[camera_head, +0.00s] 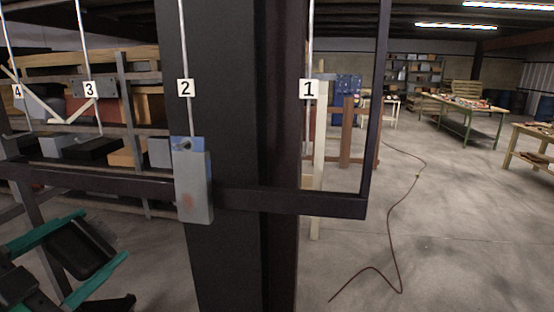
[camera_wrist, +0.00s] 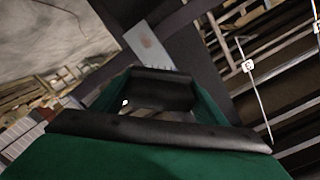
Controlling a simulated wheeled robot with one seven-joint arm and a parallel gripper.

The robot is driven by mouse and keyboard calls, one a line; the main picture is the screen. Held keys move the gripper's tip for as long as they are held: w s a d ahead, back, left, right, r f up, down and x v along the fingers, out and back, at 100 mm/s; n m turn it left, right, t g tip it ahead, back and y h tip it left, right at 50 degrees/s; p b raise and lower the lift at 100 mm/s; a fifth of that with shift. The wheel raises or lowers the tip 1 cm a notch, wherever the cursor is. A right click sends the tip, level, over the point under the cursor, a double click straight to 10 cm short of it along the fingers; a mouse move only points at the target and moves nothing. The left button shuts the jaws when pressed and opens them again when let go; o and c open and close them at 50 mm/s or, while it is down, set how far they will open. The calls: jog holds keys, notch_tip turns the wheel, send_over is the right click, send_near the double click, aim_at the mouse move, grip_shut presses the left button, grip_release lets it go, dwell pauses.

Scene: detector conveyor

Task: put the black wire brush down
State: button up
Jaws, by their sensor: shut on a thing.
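My gripper (camera_wrist: 155,112) shows from close in the wrist view, with green fingers and black pads. It also appears at the lower left of the head view (camera_head: 75,262), partly cut off by the picture edge. It is shut on the black wire brush, which is mostly hidden and hard to tell from the dark pads. The brush is held up in the air, in front of and left of a dark post (camera_head: 225,250).
A grey block (camera_head: 195,190) hangs on the wire marked 2, close to my gripper; it shows in the wrist view (camera_wrist: 148,44). A dark horizontal bar (camera_head: 290,201) crosses behind it. Shelves with boxes (camera_head: 95,148) stand at left. Open floor with a cable (camera_head: 398,255) lies right.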

jog(key=w+a+f+n+y, duration=0.2)
jog(key=w+a+f, duration=0.1)
jog(key=w+f, duration=1.35)
jog(key=w+d+f+n+y, duration=0.1)
jog(key=w+d+f, duration=0.15)
jog(key=f, duration=0.45)
jog(key=w+d+f+y, duration=0.1)
jog(key=w+d+f, duration=0.15)
jog(key=f, duration=0.45)
jog(key=w+d+f+n+y, duration=0.1)
jog(key=w+d+f, duration=0.1)
jog(key=w+f, duration=0.3)
jog(key=s+d+f, duration=0.2)
jog(key=d+f, duration=0.5)
jog(key=f, duration=0.3)
jog(key=s+d+f, duration=0.3)
jog(key=d+f, duration=0.3)
jog(key=f, duration=0.5)
jog(key=s+d+f+m+h, duration=0.3)
jog(key=s+d+f, duration=1)
jog(key=d+f, duration=0.2)
jog(key=shift+d+f+h, duration=0.3)
jog(key=shift+d, duration=0.05)
